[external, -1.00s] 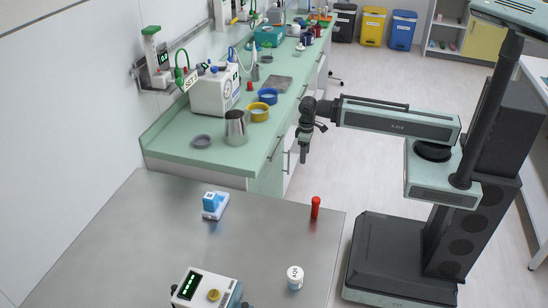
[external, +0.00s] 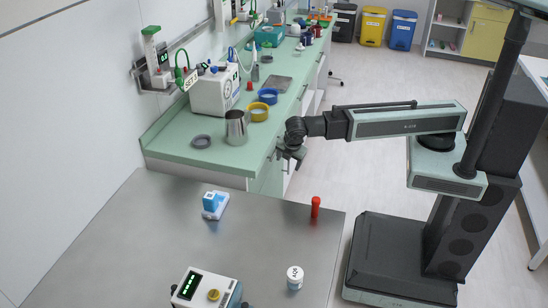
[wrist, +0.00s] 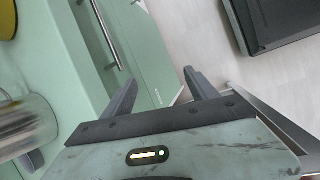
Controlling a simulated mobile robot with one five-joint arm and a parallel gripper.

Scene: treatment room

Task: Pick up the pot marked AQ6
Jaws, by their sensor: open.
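The pot marked AQ6 (external: 295,278) is a small white pot with dark lettering on its lid. It stands upright on the steel table (external: 150,228) near its front right edge in the external view. My gripper (external: 290,162) is up and away from it, near the front corner of the green counter. In the wrist view my gripper (wrist: 160,88) has its two fingers spread apart with nothing between them. The pot is not in the wrist view.
A red tube (external: 315,207) stands near the table's right edge. A blue and white box (external: 214,204) and a device with a green display (external: 207,290) are also on the table. A metal jug (external: 236,128) stands on the green counter (external: 185,155). The table's middle is clear.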

